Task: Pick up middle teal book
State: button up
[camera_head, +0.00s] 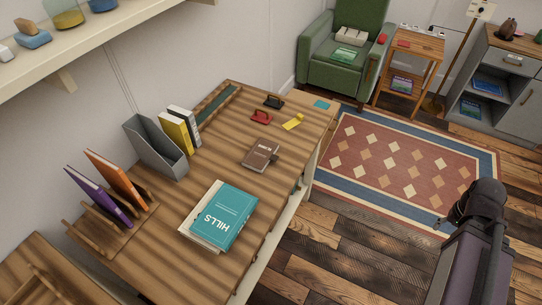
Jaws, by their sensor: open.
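A teal book (232,207) with "HILLS" in white letters lies flat on the wooden desk (200,266), near its front edge. It rests on top of a cream book (188,232), which shows at its left side and lower edge. Nothing visible lies on the teal cover. A smaller teal item (322,104) lies at the desk's far right corner. My gripper is not visible; a dark part of my own body stands at the lower right, apart from the desk.
A brown book (261,154) lies behind the teal one. A rack with purple (101,197) and orange (118,180) books and a grey file holder (155,148) stand to the left. A wall shelf (85,55) overhangs the upper left. A rug (400,165) covers the floor right.

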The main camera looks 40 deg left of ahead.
aim_at(219, 222)
jog(key=u, duration=1.5)
jog(key=k, duration=0.95)
jog(key=i, duration=0.7)
jog(key=u, duration=0.05)
